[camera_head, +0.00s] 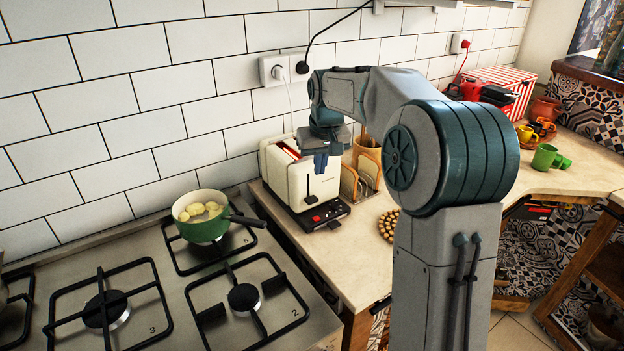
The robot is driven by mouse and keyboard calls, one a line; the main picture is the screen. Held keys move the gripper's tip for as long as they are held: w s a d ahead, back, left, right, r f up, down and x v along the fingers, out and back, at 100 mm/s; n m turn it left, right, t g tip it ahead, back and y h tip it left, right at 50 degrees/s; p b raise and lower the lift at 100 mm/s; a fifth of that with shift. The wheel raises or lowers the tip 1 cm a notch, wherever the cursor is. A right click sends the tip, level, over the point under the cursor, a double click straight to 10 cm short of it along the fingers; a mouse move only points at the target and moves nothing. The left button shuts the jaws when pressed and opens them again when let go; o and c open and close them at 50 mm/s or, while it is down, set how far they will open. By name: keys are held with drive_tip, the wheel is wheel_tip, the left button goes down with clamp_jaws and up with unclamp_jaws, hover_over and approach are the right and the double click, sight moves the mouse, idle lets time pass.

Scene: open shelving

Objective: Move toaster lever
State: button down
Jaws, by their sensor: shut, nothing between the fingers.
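A cream toaster (283,180) with a black base stands on the counter against the tiled wall, right of the stove. Its front end faces me, with a dark vertical lever slot; the dark lever (309,199) sits low in this slot, above the red button on the base. My gripper (320,168) points down at the upper part of the toaster's front end, above the lever. Its fingers look shut and hold nothing. I cannot tell whether they touch the toaster. My arm hides part of the counter and wall behind it.
A green pot (204,228) with pale food stands on the stove (150,300), its handle pointing toward the toaster. A wooden rack with bread slices (366,172) stands close right of the toaster. A round beaded trivet (388,225) lies nearer. Green mugs (546,157) are far right.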

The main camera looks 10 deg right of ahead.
drive_tip(key=shift+v, duration=1.5)
